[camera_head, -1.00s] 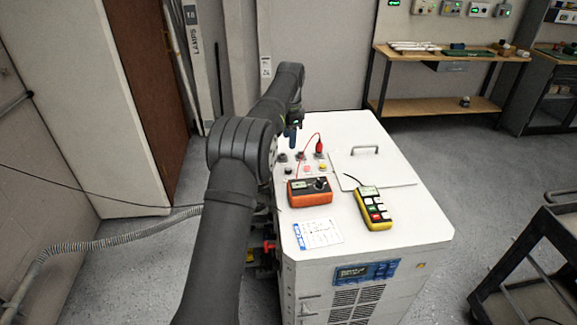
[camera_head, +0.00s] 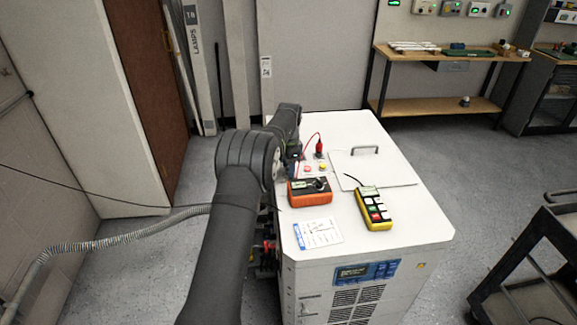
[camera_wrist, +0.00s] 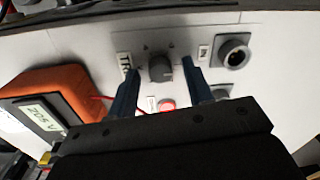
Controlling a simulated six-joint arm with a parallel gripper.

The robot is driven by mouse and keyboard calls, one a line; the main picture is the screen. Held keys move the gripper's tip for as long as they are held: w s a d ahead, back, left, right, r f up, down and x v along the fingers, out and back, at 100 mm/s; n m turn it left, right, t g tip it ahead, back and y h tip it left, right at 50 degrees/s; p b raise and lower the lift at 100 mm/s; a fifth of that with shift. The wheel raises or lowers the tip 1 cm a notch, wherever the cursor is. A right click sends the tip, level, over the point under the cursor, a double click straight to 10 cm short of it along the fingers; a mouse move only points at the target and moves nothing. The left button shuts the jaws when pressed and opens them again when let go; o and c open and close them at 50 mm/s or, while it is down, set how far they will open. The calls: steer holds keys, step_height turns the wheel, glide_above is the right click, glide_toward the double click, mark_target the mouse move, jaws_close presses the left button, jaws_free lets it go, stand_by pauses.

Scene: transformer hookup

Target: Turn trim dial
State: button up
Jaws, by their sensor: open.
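The trim dial (camera_wrist: 161,71) is a dark round knob on the white panel, seen in the wrist view beside a partly hidden label starting "TR". My gripper (camera_wrist: 160,76) is open, with one blue finger to the left and one to the right of the dial. A gap shows on both sides, and I cannot tell how deep the fingers reach. In the head view my arm hides the dial, and my gripper (camera_head: 295,156) is low over the cabinet's left part.
A red button (camera_wrist: 167,104) sits just below the dial and a round socket (camera_wrist: 233,53) to its right. An orange meter (camera_head: 309,191), a yellow handset (camera_head: 373,208) and a red plug (camera_head: 319,147) with its lead stand on the white cabinet top (camera_head: 400,190).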

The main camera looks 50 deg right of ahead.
steer(key=c, duration=1)
steer(key=shift+n, duration=0.4)
steer(key=n, duration=0.4)
steer(key=shift+d+n, duration=0.1)
steer(key=shift+n, duration=0.3)
steer(key=n, duration=0.4)
steer(key=shift+n+y, duration=0.3)
steer(key=n, duration=0.9)
steer(key=shift+d+r, duration=0.1)
steer(key=shift+n, duration=0.4)
steer(key=shift+w, duration=0.1)
